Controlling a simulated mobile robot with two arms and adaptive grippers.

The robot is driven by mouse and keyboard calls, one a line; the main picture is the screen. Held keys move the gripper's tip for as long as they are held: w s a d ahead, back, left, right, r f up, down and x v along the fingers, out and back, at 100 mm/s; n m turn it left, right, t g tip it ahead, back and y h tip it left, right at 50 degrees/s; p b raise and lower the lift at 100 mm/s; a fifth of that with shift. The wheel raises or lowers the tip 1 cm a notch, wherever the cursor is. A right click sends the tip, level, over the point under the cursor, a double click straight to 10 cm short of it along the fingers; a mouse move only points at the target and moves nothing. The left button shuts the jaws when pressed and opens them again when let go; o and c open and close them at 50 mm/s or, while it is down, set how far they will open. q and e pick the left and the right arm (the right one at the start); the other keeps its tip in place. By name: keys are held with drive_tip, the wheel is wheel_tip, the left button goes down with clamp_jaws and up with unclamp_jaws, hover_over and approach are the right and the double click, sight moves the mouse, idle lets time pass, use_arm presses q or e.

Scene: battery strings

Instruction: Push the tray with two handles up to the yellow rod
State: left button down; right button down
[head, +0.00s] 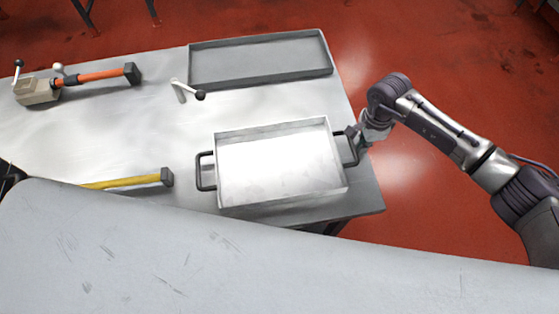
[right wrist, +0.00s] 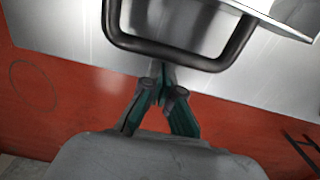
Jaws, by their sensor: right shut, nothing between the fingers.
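The silver tray with two handles (head: 338,192) lies flat at the table's right part, one black handle on its left side and one on its right. The yellow rod (head: 120,183) with a dark end block lies left of the tray, with a gap between the block and the left handle. My right gripper (head: 358,134) is at the tray's right handle, shut and empty. In the right wrist view its fingertips (right wrist: 164,84) point at the handle (right wrist: 170,53); I cannot tell whether they touch it. My left gripper is not clearly visible.
A grey empty tray (head: 262,79) lies at the table's back. An orange rod (head: 103,75) and a beige block (head: 38,92) with a lever stand back left.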

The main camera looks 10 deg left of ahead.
sight(342, 154)
drive_tip(key=shift+s+a, duration=0.2)
drive_tip(key=shift+a, duration=0.4)
drive_tip(key=shift+s+a, duration=0.1)
drive_tip(key=shift+a, duration=0.1)
drive_tip(key=shift+s+a, duration=0.1)
drive_tip(key=shift+a, duration=0.15)
drive_tip(key=shift+s+a+b, duration=0.1)
drive_tip(key=shift+a+b, duration=0.15)
drive_tip(key=shift+b, duration=0.05)
drive_tip(key=shift+s+a+b, duration=0.2)
drive_tip(key=shift+s+a, duration=0.05)
drive_tip(key=shift+a, duration=0.35)
drive_tip(key=shift+s+a+b, duration=0.15)
drive_tip(key=shift+s+a, duration=0.05)
drive_tip(key=shift+a, duration=0.35)
drive_tip(key=shift+s+a, duration=0.1)
drive_tip(key=shift+a, duration=0.25)
drive_tip(key=shift+s+a+b, duration=0.25)
drive_tip(key=shift+a+b, duration=0.1)
drive_tip(key=shift+a, duration=0.3)
drive_tip(key=shift+w+d+b, duration=0.15)
drive_tip(key=shift+w+d, duration=0.05)
drive_tip(key=shift+d, duration=0.35)
drive_tip(key=shift+w+d+b, duration=0.15)
drive_tip(key=shift+w+d, duration=0.05)
drive_tip(key=shift+d, duration=0.3)
